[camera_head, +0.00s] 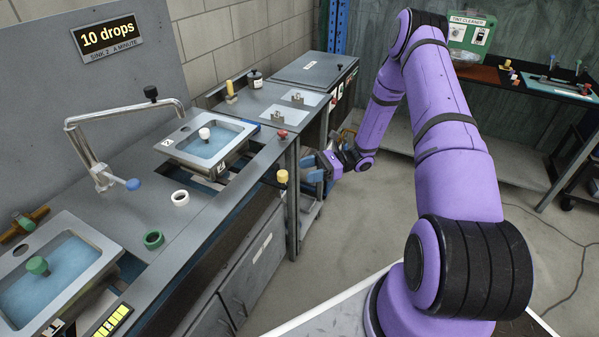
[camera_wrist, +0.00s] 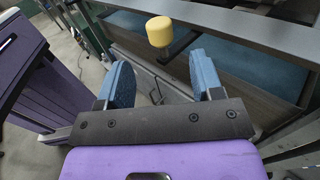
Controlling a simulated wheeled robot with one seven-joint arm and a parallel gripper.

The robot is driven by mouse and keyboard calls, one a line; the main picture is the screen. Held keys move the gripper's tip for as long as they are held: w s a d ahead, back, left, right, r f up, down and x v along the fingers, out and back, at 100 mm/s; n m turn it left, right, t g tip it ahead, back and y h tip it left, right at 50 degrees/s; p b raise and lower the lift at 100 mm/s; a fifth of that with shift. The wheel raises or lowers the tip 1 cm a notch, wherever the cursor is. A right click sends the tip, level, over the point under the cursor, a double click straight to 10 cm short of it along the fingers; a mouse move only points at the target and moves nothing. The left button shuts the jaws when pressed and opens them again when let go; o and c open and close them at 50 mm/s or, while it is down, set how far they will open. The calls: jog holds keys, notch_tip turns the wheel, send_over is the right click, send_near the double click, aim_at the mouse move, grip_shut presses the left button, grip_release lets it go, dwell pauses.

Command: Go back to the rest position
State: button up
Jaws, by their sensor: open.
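My gripper (camera_head: 322,165) hangs in front of the counter's right part, beside the counter's edge. In the wrist view my gripper (camera_wrist: 163,80) shows two blue fingers spread wide apart with nothing held between them. A yellow-topped knob (camera_wrist: 159,31) on a pale stem stands beyond the fingertips. In the head view the yellow knob (camera_head: 282,177) is at the counter's front edge, left of my gripper and apart from it.
The counter holds two sinks, one with a white-knobbed plug (camera_head: 204,133) and one with a green plug (camera_head: 37,265). A white ring (camera_head: 180,198), a green ring (camera_head: 153,240) and a faucet (camera_head: 104,178) are near them. The floor (camera_head: 345,235) is clear.

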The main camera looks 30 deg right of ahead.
jog(key=shift+d, duration=0.1)
dwell(0.5)
jog(key=s+a+r+n+g+h, duration=0.2)
jog(key=s+r+n+h, duration=0.15)
jog(key=r, duration=0.55)
jog(key=s+a+r+n+g+h, duration=0.2)
jog(key=s+a+r+n+h, duration=0.15)
jog(key=r, duration=0.45)
jog(key=s+a+r+n+g+h, duration=0.15)
jog(key=r+n, duration=0.25)
jog(key=r, duration=0.5)
jog(key=s+r+n+t+h, duration=0.4)
jog(key=s+r, duration=0.3)
jog(key=s, duration=0.4)
jog(key=s+r+n+t+h, duration=0.4)
jog(key=s+r, duration=0.4)
jog(key=s, duration=0.2)
jog(key=shift+s+n+h, duration=0.35)
jog(key=shift+n+h, duration=0.05)
jog(key=shift+h, duration=0.25)
